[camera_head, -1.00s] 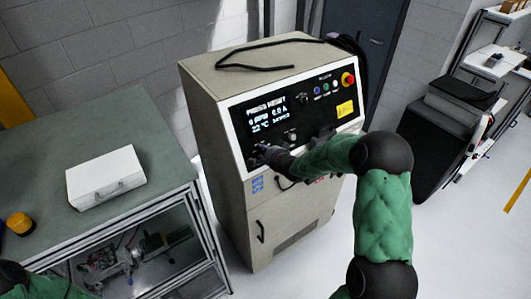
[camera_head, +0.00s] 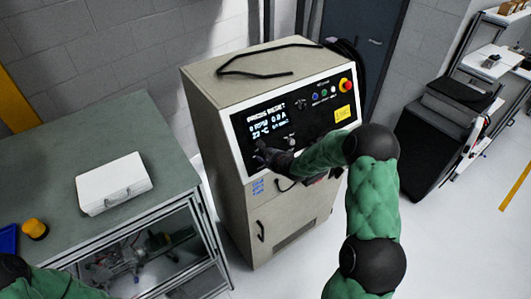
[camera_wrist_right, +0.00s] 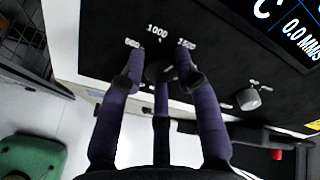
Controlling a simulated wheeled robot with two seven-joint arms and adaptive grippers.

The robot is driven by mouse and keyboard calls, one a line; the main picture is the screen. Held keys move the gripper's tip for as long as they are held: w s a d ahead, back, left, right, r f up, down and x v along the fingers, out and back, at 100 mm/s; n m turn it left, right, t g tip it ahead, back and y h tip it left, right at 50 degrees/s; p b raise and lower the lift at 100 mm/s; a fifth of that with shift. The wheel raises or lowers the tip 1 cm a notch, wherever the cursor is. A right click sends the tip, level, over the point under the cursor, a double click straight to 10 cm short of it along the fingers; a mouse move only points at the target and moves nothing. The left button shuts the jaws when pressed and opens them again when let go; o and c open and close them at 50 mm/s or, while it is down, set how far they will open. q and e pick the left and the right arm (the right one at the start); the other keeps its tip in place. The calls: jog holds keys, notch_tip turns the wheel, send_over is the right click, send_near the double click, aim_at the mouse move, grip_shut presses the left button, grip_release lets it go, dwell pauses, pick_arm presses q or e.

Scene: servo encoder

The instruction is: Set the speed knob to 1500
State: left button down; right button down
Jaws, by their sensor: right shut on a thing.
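The control cabinet (camera_head: 215,130) has a black panel with a lit display (camera_head: 267,117) that appears to read "PRESS RESET", 0 RPM, 0.0 A and 23 °C. The right gripper (camera_head: 264,156) is at the panel's lower left, below the display. In the right wrist view my right gripper (camera_wrist_right: 160,72) has its three fingers closed around the dark speed knob (camera_wrist_right: 157,73), which they largely hide. Scale marks, seemingly 500, 1000 and 1500, show around it. The knob's pointer cannot be made out. My left gripper is not in view.
A smaller grey knob (camera_wrist_right: 248,98) is beside the fingers. Colored buttons and a red emergency stop (camera_head: 346,84) are at the panel's upper right. A workbench (camera_head: 120,130) with a white case (camera_head: 113,183) stands left. A black cable (camera_head: 265,58) lies on the cabinet.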

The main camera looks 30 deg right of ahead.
jog(key=shift+a+f+m+p, duration=0.15)
jog(key=shift+a+m+p, duration=0.05)
jog(key=shift+m+p, duration=0.3)
jog(key=c, duration=0.9)
grip_release()
jog(key=shift+r, duration=0.2)
jog(key=shift+d, duration=0.1)
